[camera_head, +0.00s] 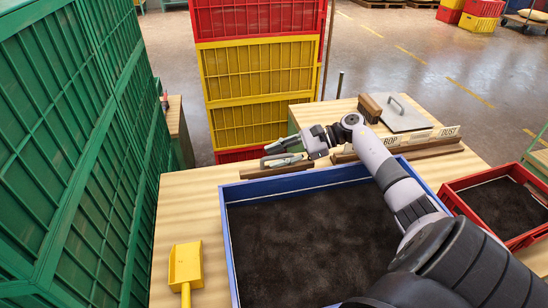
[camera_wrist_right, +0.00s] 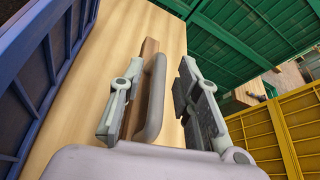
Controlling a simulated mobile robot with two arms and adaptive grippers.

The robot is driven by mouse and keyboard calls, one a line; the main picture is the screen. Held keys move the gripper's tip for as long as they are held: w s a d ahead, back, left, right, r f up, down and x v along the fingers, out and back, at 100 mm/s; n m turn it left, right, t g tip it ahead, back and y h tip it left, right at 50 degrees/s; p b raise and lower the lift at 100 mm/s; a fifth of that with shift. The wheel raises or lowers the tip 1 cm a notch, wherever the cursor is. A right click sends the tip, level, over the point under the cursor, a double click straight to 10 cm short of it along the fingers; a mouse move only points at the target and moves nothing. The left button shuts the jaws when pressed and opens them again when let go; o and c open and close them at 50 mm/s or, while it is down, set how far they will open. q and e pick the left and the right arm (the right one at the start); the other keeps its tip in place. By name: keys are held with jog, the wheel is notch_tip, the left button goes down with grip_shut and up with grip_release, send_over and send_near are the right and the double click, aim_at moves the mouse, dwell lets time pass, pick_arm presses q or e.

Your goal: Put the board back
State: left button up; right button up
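A flat grey board with a raised handle (camera_head: 402,115) rests at the back right of the table, beside a brown block. My right gripper (camera_head: 272,152) reaches over the back left of the table, above a short wooden bar (camera_head: 278,171). In the right wrist view its two fingers (camera_wrist_right: 158,105) stand apart, with a grey curved handle (camera_wrist_right: 153,95) between them, closer to the left finger. The wooden bar (camera_wrist_right: 138,90) shows behind that handle. I cannot tell whether the fingers touch the handle, or what it belongs to. My left gripper is out of view.
A blue tray (camera_head: 228,240) of dark material fills the table's middle. A red tray (camera_head: 462,205) stands at right, a yellow scoop (camera_head: 186,265) at front left. Label strips (camera_head: 447,132) stand at the back right. Green cages (camera_head: 60,150) and stacked crates (camera_head: 258,75) bound the table.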

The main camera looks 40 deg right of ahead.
jog(key=b+v, duration=0.2)
jog(key=v, duration=0.9)
